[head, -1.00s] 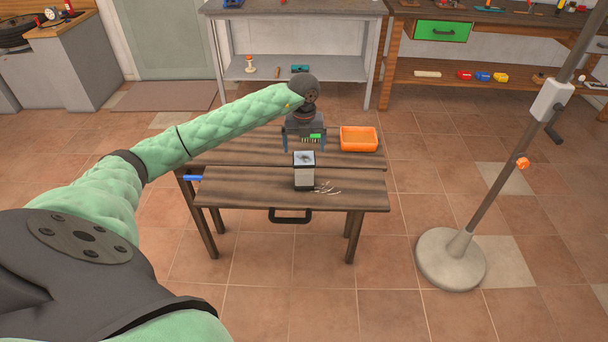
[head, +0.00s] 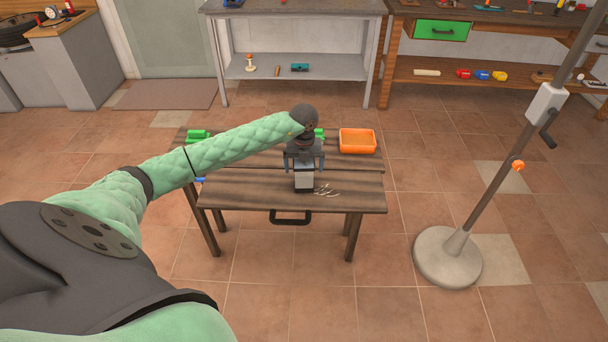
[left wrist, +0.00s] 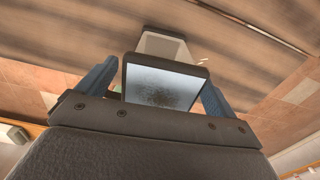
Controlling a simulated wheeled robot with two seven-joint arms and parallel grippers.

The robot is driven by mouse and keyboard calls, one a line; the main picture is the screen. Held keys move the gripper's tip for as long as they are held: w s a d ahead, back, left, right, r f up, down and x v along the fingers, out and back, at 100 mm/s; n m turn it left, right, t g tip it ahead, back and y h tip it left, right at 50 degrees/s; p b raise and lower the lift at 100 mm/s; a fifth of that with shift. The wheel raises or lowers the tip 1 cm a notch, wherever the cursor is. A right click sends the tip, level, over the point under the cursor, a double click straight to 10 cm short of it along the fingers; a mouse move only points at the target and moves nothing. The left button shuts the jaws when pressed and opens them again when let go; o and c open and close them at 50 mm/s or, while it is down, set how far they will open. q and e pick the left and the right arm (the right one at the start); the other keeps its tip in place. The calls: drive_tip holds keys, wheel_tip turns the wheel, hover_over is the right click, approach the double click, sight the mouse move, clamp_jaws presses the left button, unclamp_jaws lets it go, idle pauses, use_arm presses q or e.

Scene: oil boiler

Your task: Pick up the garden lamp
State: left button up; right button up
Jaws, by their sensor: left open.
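The garden lamp (head: 304,180) is a small upright box with a dark base and pale sides, standing on the small wooden table. My left gripper (head: 304,162) is over its top, with one finger on each side. In the left wrist view the lamp's dark-framed, frosted top (left wrist: 160,86) lies between the two blue-grey fingers (left wrist: 158,85). The gripper is open, and whether a finger touches the lamp cannot be told. The lamp's top is hidden by the gripper in the head view. My right gripper is not in view.
The table (head: 240,193) also holds an orange tray (head: 357,141), green objects (head: 198,136) at back left and pale thin pieces (head: 327,190) beside the lamp. A stand with a round base (head: 447,262) is at right. Workbenches line the back wall.

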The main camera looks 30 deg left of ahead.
use_arm(q)
drive_tip(key=shift+f, duration=0.2)
drive_tip(key=shift+c, duration=0.2)
drive_tip(key=c, duration=1.6)
drive_tip(key=shift+r, duration=0.1)
